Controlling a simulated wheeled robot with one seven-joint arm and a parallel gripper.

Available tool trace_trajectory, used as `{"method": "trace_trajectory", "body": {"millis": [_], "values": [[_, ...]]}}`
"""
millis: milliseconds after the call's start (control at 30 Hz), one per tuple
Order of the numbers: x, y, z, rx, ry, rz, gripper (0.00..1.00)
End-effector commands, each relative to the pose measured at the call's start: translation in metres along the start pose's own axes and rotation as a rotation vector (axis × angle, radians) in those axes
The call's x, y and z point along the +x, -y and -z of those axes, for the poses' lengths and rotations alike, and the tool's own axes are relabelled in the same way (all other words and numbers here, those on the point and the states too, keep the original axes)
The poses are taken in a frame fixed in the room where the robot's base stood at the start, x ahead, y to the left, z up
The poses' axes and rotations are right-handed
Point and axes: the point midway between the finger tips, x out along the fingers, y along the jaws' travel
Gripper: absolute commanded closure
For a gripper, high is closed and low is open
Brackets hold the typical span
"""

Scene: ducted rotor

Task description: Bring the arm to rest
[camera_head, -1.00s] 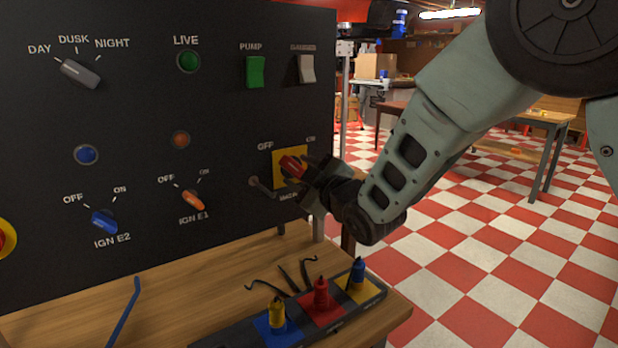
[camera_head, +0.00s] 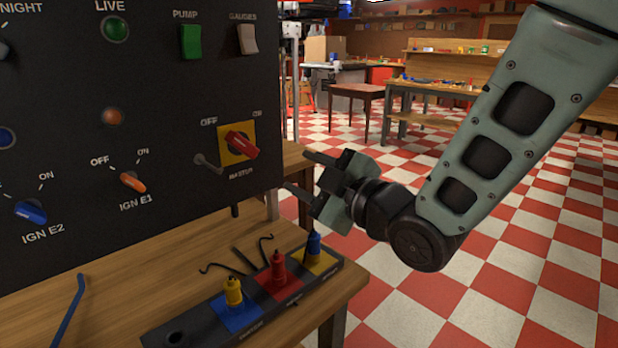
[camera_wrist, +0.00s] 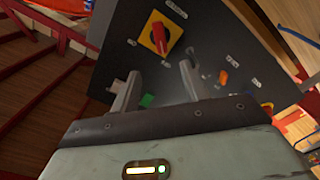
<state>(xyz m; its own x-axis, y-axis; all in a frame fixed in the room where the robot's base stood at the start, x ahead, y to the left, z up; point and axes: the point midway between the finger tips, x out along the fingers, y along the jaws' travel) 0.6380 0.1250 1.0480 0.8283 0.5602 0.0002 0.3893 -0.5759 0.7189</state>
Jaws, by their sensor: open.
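My gripper (camera_head: 304,173) is open and empty, to the right of the black control panel (camera_head: 60,130) and apart from it. Its two fingers also show in the wrist view (camera_wrist: 158,85), pointing toward the panel. The red master switch knob (camera_head: 241,144) sits on a yellow plate on the panel, tilted with one end to the lower right. It also shows in the wrist view (camera_wrist: 158,38), clear of my fingers.
A wooden bench (camera_head: 60,310) below the panel bears a tray (camera_head: 160,338) with yellow, red and blue pegs. Hooked tools and a blue rod (camera_head: 68,315) lie there. Tables (camera_head: 357,91) stand farther back. Checkered floor (camera_head: 500,300) at right is open.

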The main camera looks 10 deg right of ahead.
Motion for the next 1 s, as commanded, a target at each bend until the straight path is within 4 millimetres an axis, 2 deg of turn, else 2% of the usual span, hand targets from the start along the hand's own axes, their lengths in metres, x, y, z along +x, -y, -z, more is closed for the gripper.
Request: {"method": "trace_trajectory", "body": {"millis": [433,567,667,867,1000], "values": [[-0.004,0.000,0.000,0.009,0.009,0.008,0.55],[-0.006,0.006,-0.001,0.073,0.087,0.072,0.55],[-0.014,0.017,-0.003,0.166,0.207,0.166,0.55],[-0.054,0.049,-0.002,0.368,0.519,0.376,0.55],[-0.098,0.067,0.005,0.481,0.760,0.502,0.55]]}}
